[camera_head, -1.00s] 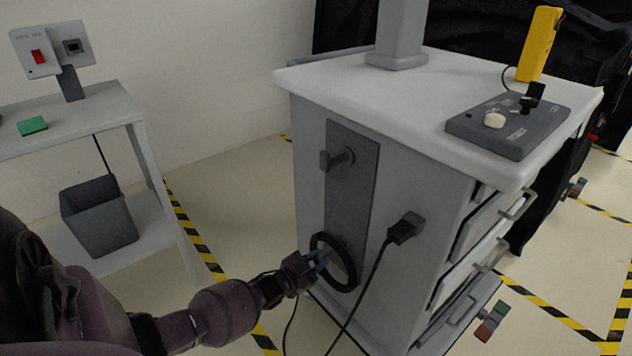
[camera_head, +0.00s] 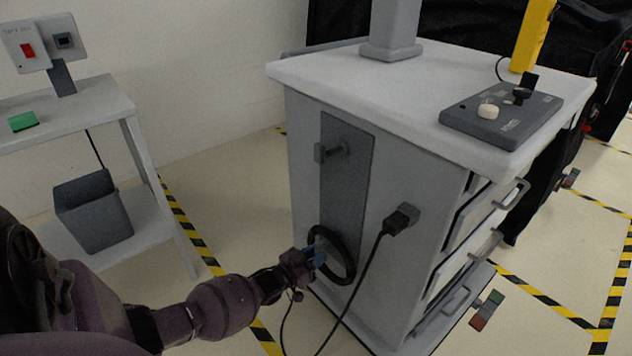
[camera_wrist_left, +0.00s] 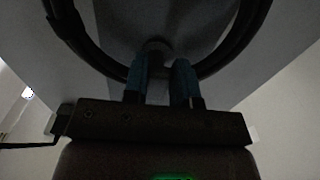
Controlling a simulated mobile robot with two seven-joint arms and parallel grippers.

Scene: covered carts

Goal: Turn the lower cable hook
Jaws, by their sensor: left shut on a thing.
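The grey cart carries a dark upright plate (camera_head: 345,190) on its side, with an upper cable hook (camera_head: 330,151) near the top. A black cable coil (camera_head: 345,272) hangs low on the plate, around the lower hook. My left gripper (camera_head: 318,256) reaches in from the left at the coil, its blue fingers shut on the lower cable hook. In the left wrist view the hook (camera_wrist_left: 157,48) shows as a dim grey piece between the fingertips, with the coil (camera_wrist_left: 232,45) curving around them. The fingers hide most of the hook in the head view. My right gripper is not in view.
A black plug (camera_head: 401,219) with a hanging cable sits on the cart side, right of the coil. The cart's drawers (camera_head: 470,250) are on its right face. A shelf table (camera_head: 75,115) with a grey bin (camera_head: 93,212) stands at the left. Floor between them is clear.

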